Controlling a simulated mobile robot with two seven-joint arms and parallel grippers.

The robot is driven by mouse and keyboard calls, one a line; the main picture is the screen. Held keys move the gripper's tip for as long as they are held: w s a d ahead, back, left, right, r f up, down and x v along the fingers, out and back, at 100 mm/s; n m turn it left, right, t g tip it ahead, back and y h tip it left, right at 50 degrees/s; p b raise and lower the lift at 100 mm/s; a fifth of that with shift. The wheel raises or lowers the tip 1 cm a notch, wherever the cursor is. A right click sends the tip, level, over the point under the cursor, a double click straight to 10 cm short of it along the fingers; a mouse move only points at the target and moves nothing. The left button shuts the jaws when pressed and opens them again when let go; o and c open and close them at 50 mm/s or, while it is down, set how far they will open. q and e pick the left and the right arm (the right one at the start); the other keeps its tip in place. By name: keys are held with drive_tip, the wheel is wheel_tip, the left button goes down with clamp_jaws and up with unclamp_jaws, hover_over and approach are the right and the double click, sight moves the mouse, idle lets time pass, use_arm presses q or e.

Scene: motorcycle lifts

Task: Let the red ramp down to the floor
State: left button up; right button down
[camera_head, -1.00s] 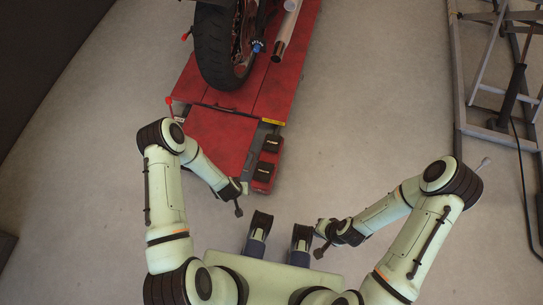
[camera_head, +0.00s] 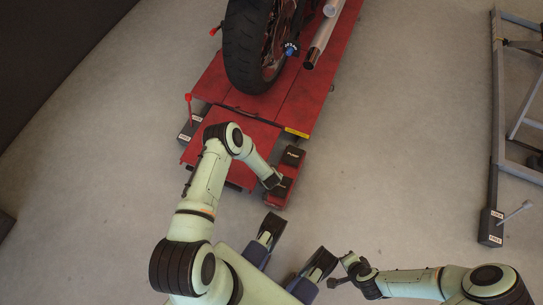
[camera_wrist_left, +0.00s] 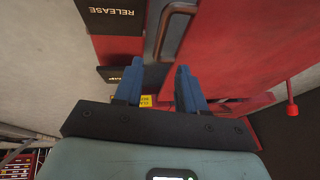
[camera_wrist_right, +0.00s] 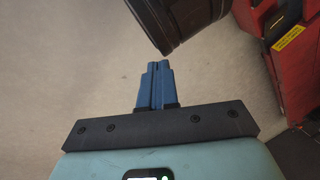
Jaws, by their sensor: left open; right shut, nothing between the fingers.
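The red ramp (camera_head: 262,139) is the flat panel at the near end of the red lift (camera_head: 305,85). My left forearm covers part of it, and its exact tilt is hard to tell. In the left wrist view the ramp (camera_wrist_left: 235,55) fills the upper right, with a metal bar handle (camera_wrist_left: 174,22) in front of the fingers. My left gripper (camera_head: 274,182) is beside the ramp's right edge, near the red pedal unit (camera_head: 277,195); its fingers (camera_wrist_left: 160,85) are open and empty. My right gripper (camera_head: 340,270) is out to the right over bare floor; its fingers (camera_wrist_right: 158,85) are shut and empty.
A motorcycle's rear wheel (camera_head: 252,50) stands on the lift. The pedal unit bears a black RELEASE pedal (camera_wrist_left: 112,16). A red-tipped lever (camera_head: 189,110) stands at the ramp's left. A grey frame (camera_head: 497,130) stands on the right. Floor between is clear.

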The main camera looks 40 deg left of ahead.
use_arm(q)
drive_tip(key=b+x, duration=0.2)
drive_tip(key=x, duration=0.5)
drive_tip(key=shift+s, duration=0.1)
drive_tip(key=shift+f+b, duration=0.2)
drive_tip(key=shift+b, duration=0.15)
use_arm(e)
drive_tip(key=shift+h, duration=0.3)
drive_tip(key=f, duration=0.1)
drive_tip(key=d+f, duration=0.1)
drive_tip(key=f, duration=0.2)
drive_tip(key=shift+d+f, duration=0.3)
drive_tip(key=shift+d, duration=0.1)
use_arm(q)
drive_tip(key=shift+c, duration=0.3)
clamp_jaws()
drive_tip(key=shift+f, duration=0.1)
use_arm(e)
drive_tip(key=shift+s, duration=0.1)
